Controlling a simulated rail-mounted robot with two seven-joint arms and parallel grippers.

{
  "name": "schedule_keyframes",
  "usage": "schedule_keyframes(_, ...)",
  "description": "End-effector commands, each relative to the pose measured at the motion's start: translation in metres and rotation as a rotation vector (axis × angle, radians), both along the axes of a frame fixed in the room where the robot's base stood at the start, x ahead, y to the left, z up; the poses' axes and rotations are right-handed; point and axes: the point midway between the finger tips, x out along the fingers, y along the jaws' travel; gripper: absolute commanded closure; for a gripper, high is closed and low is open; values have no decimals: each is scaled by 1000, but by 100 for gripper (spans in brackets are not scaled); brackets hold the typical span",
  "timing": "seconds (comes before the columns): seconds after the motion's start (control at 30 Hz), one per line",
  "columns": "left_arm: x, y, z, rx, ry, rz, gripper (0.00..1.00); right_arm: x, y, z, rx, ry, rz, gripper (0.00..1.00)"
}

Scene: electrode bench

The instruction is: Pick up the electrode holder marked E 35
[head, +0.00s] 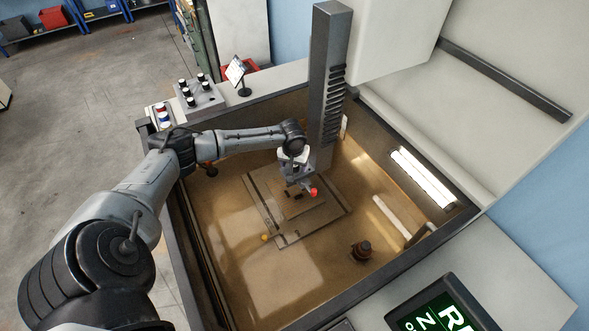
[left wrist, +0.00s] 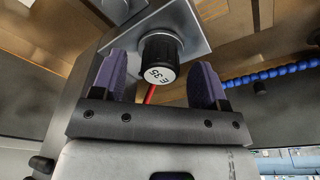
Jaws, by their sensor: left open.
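The electrode holder marked E 35 (left wrist: 158,55) is a dark ribbed cylinder with a white end label, seen in the left wrist view. Its upper end meets a bright square metal plate (left wrist: 190,28). My left gripper (left wrist: 160,72) is open, with one purple-grey finger on each side of the holder. Gaps show between holder and fingers, so it is not gripped. In the head view my left gripper (head: 299,181) is over the middle of the tank; I cannot make out the holder there. My right gripper is in neither view.
A brown-floored tank (head: 225,285) surrounds my left gripper, with a slotted work table (head: 262,208) below. A dark upright column (head: 328,60) stands close behind.

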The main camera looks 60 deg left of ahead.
Motion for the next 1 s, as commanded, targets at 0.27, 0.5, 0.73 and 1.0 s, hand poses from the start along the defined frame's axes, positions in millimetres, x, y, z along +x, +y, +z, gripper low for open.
schedule_keyframes(0.27, 1, 1, -11, 1, -1, 0, 33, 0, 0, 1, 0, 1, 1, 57)
schedule_keyframes(0.5, 1, 1, -11, 1, -1, 0, 43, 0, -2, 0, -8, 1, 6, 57)
schedule_keyframes(0.73, 1, 1, -10, 1, -1, 0, 65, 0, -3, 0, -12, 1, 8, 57)
schedule_keyframes(1.0, 1, 1, -10, 1, -1, 0, 91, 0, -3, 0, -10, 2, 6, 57)
